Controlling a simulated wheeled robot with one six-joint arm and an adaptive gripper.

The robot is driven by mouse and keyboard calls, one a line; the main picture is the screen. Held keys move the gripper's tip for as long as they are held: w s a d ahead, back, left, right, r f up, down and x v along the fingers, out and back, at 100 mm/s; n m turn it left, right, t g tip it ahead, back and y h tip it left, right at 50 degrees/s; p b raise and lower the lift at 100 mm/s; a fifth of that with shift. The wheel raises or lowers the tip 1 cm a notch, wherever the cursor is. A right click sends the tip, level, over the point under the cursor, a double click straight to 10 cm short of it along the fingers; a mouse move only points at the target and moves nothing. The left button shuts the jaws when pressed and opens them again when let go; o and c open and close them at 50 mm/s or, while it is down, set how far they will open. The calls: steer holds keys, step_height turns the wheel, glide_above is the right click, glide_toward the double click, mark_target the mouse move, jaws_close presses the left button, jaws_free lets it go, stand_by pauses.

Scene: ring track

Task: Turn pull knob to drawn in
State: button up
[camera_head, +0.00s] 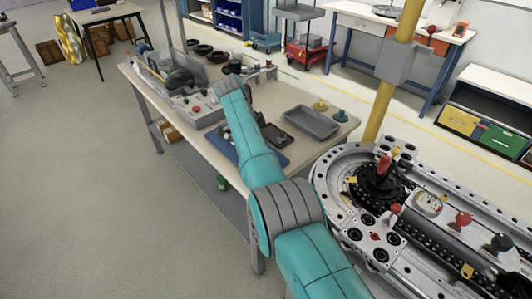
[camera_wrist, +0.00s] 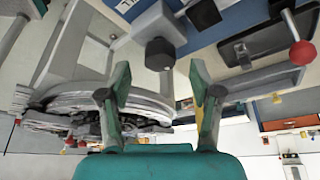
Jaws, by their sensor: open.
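My gripper (camera_wrist: 160,82) is open and empty in the wrist view, its two dark fingers spread wide. A dark grey blocky knob (camera_wrist: 160,53) shows beyond the gap between the fingertips, apart from them. A red ball knob (camera_wrist: 302,52) on a metal stem is at the right of that view. In the head view my teal arm reaches over the workbench (camera_head: 338,131), and the fingers cannot be made out there. I cannot tell for certain which knob is the pull knob, or how far it is drawn.
The round grey track machine (camera_head: 335,172) at the right of the head view carries a red knob (camera_head: 463,219) and a black knob (camera_head: 503,243). A grey tray (camera_head: 312,122) lies on the bench. A yellow post (camera_head: 380,105) stands behind the machine.

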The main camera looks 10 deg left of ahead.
steer(key=v, duration=0.8)
steer(key=shift+s, duration=0.1)
